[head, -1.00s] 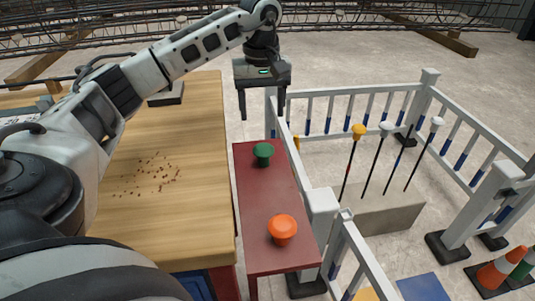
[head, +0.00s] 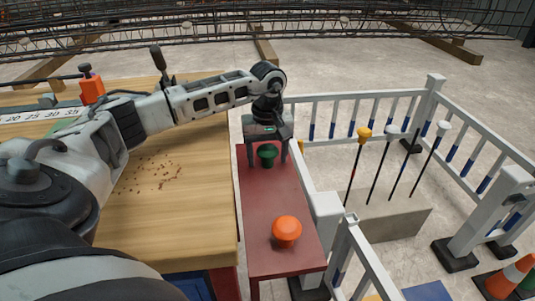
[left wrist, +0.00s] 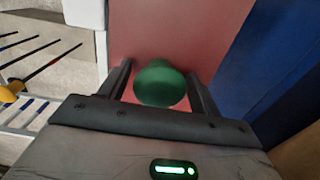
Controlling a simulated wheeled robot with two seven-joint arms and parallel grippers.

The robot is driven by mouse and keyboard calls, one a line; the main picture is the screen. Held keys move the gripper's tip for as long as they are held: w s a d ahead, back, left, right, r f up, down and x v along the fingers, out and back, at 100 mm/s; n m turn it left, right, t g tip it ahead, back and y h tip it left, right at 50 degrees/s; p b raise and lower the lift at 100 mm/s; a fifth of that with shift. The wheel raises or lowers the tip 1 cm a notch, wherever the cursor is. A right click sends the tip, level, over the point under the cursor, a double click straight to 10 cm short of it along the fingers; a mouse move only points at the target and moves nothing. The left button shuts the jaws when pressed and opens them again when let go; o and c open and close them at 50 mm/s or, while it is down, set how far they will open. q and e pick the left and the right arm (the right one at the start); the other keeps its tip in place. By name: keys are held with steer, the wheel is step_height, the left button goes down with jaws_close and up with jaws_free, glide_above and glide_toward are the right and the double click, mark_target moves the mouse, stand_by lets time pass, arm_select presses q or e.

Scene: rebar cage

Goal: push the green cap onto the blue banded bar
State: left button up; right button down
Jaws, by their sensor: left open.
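The green cap (head: 267,152) stands on the red bench (head: 262,205), towards its far end. My left gripper (head: 267,160) points down over it, open, with one finger on each side. In the left wrist view the green cap (left wrist: 160,84) sits between the two spread fingers, with gaps beside it. A thin bar with no cap (head: 404,164) stands in the fenced area to the right, between a grey-capped and a white-capped bar. Its blue band is hard to make out now. My right gripper is not in view.
An orange cap (head: 286,230) stands at the bench's near end. The yellow-capped bar (head: 357,165) is the leftmost. The wooden table (head: 185,215) lies left of the bench, and traffic cones stand at lower right.

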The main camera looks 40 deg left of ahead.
arm_select(q)
steer(key=c, duration=0.8)
